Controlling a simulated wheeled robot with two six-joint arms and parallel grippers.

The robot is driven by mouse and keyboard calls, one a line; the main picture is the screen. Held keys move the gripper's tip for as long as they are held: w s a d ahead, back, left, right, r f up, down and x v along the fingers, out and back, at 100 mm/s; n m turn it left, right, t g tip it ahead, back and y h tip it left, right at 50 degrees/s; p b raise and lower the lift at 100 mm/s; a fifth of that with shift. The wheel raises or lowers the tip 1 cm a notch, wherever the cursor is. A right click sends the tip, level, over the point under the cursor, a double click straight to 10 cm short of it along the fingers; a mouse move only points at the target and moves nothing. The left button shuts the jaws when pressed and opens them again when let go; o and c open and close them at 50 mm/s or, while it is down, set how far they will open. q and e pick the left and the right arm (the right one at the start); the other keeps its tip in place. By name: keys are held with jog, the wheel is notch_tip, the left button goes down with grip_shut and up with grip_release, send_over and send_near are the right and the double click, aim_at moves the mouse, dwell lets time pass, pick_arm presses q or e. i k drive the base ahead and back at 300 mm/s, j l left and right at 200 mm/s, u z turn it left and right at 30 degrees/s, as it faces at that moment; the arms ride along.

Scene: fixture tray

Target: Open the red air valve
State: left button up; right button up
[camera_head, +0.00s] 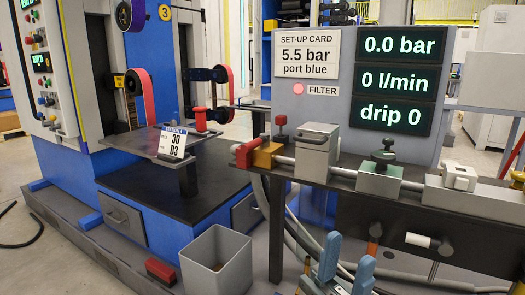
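A red valve handle (245,153) sits at the left end of the air line, next to an orange-yellow block (267,153). It lies low and roughly along the line. I take this to be the red air valve. My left gripper (348,250) is at the bottom of the view, with two blue fingers pointing up and a gap between them. It looks open and empty, below and to the right of the valve and apart from it. My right gripper is not in view.
A grey filter housing (316,150), a regulator with a dark knob (383,153) and a white block (459,176) follow along the dark shelf. Displays (400,45) read 0.0 bar, 0 l/min and drip 0. A grey bin (216,262) stands lower left.

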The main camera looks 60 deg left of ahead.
aim_at(264, 140)
jog(key=u, duration=1.95)
jog(key=i+l+z, duration=0.2)
jog(key=k+l, duration=0.05)
jog(key=k, duration=0.05)
